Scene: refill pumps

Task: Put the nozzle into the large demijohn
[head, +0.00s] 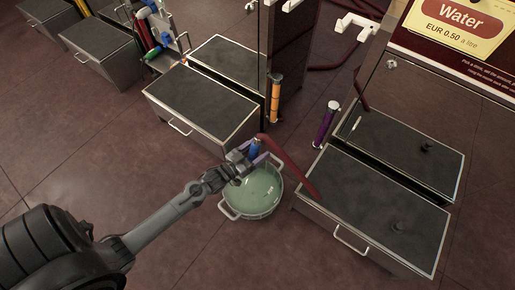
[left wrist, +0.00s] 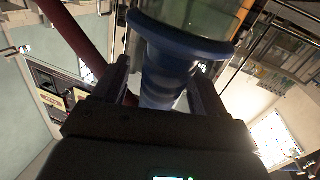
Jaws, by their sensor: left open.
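A round, pale green, see-through vessel with two light handles, apparently the large demijohn (head: 262,199), stands on the floor in the middle of the head view. My left gripper (head: 247,158) is over its far rim, with its fingers open. A blue piece, apparently the nozzle (head: 254,149), is between or just beyond the fingers. In the left wrist view, a blue flanged body (left wrist: 168,62) stands between the two spread fingers, with greenish glass beyond its wide ring. I cannot tell whether the nozzle's tip is inside the demijohn's mouth. My right gripper is not in view.
A dark red hose (head: 290,167) runs beside the demijohn. A dark-topped metal drawer unit (head: 370,205) stands close on the right, under a Water sign (head: 468,18). Another unit (head: 203,103) is behind left. Orange (head: 275,100) and purple (head: 326,125) holders stand upright.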

